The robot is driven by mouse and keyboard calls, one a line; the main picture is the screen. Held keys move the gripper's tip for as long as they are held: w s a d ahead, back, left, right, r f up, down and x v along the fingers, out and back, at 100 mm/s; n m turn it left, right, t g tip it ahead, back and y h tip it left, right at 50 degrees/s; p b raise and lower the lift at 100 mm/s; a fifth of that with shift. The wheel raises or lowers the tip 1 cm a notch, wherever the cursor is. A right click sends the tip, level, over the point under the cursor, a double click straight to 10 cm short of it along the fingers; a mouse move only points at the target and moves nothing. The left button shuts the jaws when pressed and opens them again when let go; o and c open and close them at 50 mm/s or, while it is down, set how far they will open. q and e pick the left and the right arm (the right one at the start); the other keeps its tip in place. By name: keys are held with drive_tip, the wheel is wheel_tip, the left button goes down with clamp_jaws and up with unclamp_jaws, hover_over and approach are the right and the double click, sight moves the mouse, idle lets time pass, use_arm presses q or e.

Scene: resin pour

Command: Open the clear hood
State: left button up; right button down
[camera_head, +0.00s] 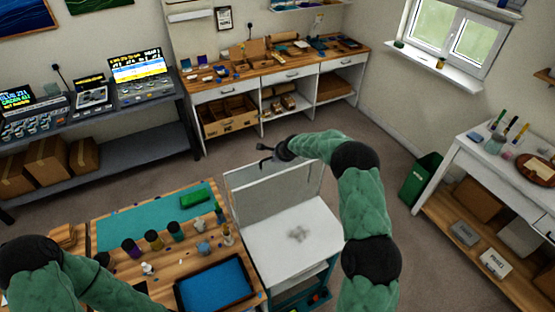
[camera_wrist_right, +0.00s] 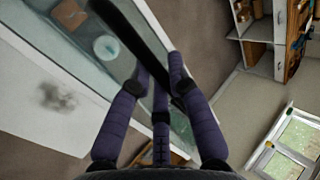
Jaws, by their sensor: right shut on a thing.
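The clear hood (camera_head: 270,188) has a pale-framed see-through pane that stands up steeply. A white panel with a grey smudge (camera_head: 293,248) lies in front of it in the head view; the panel also shows in the right wrist view (camera_wrist_right: 40,115). My right gripper (camera_head: 268,154) is at the pane's upper edge. In the right wrist view its fingers (camera_wrist_right: 165,95) are closed around a dark bar (camera_wrist_right: 135,42), which looks like the hood's handle. A pale round thing (camera_wrist_right: 106,48) shows through the pane. My left arm is at the bottom left; its gripper is not visible.
A wooden worktable (camera_head: 200,268) with a teal mat (camera_head: 125,232), several small bottles and a dark-rimmed blue tray (camera_head: 182,292) is left of the hood. A green bin (camera_head: 421,180) and a white side table (camera_head: 470,140) are to the right. Floor behind the hood is clear.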

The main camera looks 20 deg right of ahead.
drive_tip(key=shift+d+r, duration=0.15)
drive_tip(key=shift+r, duration=0.15)
drive_tip(key=c, duration=1.2)
unclamp_jaws()
drive_tip(key=shift+f, duration=0.1)
drive_tip(key=shift+s, duration=0.1)
drive_tip(key=v, duration=1.2)
